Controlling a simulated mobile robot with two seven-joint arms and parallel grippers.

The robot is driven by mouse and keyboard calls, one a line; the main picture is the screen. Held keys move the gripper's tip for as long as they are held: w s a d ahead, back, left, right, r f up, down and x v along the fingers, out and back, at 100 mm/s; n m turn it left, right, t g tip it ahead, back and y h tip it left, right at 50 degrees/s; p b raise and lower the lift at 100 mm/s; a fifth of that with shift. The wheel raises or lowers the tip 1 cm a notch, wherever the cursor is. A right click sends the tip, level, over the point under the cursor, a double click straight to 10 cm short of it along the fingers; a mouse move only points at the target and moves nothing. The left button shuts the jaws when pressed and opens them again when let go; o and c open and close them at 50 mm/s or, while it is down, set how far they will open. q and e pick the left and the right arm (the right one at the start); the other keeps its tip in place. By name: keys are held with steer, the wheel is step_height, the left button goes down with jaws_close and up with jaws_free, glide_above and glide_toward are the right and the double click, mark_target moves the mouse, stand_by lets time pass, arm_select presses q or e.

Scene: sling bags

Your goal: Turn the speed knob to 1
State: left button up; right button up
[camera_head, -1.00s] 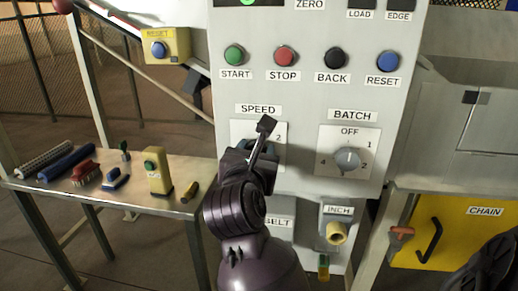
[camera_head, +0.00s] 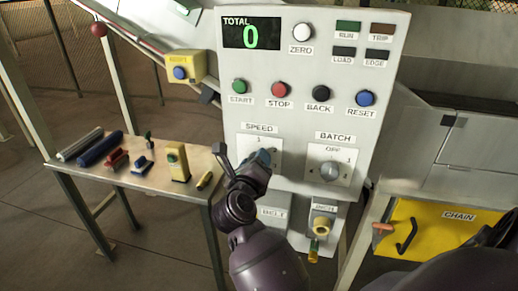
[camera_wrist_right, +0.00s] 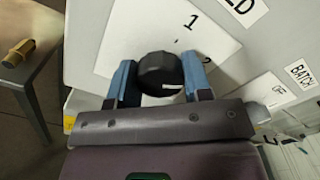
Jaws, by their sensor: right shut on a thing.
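The black speed knob (camera_wrist_right: 158,75) sits on a white plate (camera_wrist_right: 120,42) marked 1 and 2 under the SPEED label (camera_head: 262,127). My right gripper (camera_wrist_right: 159,80) is shut on the knob, with a blue finger on each side. A short white mark shows on the knob's face, towards its right. I cannot tell for sure which number it points at. In the head view my right gripper (camera_head: 262,158) covers the knob and the plate's lower part; the 1 shows above it. My left gripper is not in view.
The BATCH knob (camera_head: 329,172) is close on the right. Buttons, including START (camera_head: 239,86) and RESET (camera_head: 364,98), run above. The INCH knob (camera_head: 321,227) is below. A metal table (camera_head: 120,179) with brushes and tools stands at left. A yellow CHAIN box (camera_head: 432,228) is at lower right.

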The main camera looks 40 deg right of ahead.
steer(key=shift+r+n+p, duration=0.25)
steer(key=shift+n+p, duration=0.65)
steer(key=shift+p, duration=0.2)
steer(key=shift+f+n+p, duration=0.1)
steer(key=shift+n+p, duration=0.3)
steer(key=shift+p, duration=0.1)
steer(key=shift+f+n+p, duration=0.1)
steer(key=shift+n+p, duration=0.5)
steer(key=shift+n, duration=1.2)
steer(key=shift+f+n, duration=0.1)
steer(key=shift+n, duration=0.8)
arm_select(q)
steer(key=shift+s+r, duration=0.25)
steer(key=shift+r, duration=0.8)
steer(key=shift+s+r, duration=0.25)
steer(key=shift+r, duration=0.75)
arm_select(e)
steer(key=shift+n, duration=2.2)
